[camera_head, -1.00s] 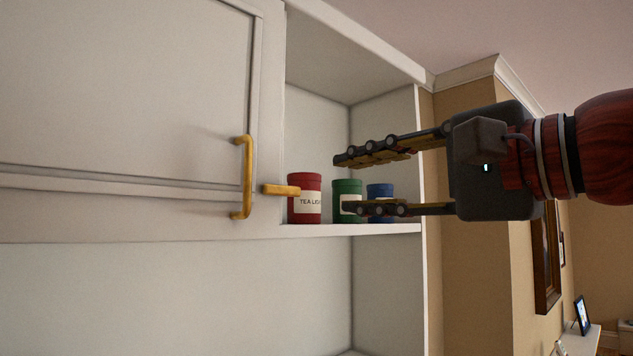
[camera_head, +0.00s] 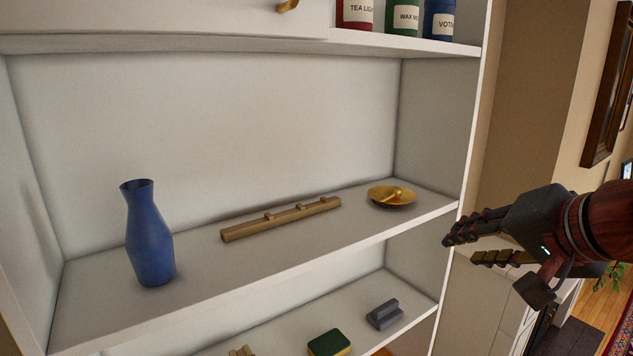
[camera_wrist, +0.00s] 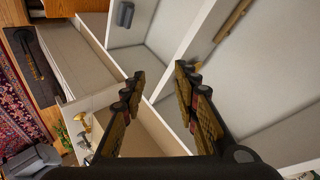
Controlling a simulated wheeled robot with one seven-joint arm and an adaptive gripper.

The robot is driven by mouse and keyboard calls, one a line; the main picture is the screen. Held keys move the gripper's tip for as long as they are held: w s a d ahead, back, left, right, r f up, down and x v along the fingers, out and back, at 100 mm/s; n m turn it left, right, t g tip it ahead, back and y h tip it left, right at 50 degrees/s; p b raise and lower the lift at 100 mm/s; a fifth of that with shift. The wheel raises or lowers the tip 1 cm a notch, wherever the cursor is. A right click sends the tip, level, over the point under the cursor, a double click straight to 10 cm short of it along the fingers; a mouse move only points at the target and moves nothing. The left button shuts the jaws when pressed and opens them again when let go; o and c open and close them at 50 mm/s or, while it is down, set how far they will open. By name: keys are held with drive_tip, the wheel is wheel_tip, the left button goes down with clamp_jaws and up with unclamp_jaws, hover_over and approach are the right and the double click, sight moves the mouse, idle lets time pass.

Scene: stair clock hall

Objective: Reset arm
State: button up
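My gripper (camera_head: 460,250) is at the right side of the head view, in front of the right edge of the shelf unit (camera_head: 440,215). It points left and touches nothing. In the wrist view my gripper (camera_wrist: 161,73) shows two fingers apart with nothing between them, so it is open and empty. Shelf boards and part of the floor show beyond the fingers.
A blue vase (camera_head: 150,240), a wooden bar with pegs (camera_head: 282,219) and a brass dish (camera_head: 391,196) stand on the middle shelf. Labelled red (camera_head: 355,14), green (camera_head: 403,17) and blue (camera_head: 439,20) canisters stand above. Small blocks lie below.

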drive_tip(key=s+a+f+n+g+b, duration=0.1)
drive_tip(key=s+f+n+b, duration=0.1)
drive_tip(key=f, duration=1.1)
drive_tip(key=s+a+f+n+g+h+b, duration=0.1)
drive_tip(key=s+f+n+g+b, duration=0.1)
drive_tip(key=s+f, duration=0.5)
drive_tip(key=s+a+f+n+g+b, duration=0.2)
drive_tip(key=s+f+n+b, duration=0.2)
drive_tip(key=f, duration=1.5)
drive_tip(key=shift+s+h+b, duration=0.25)
drive_tip(key=shift+h+b, duration=0.15)
drive_tip(key=shift+b, duration=0.6)
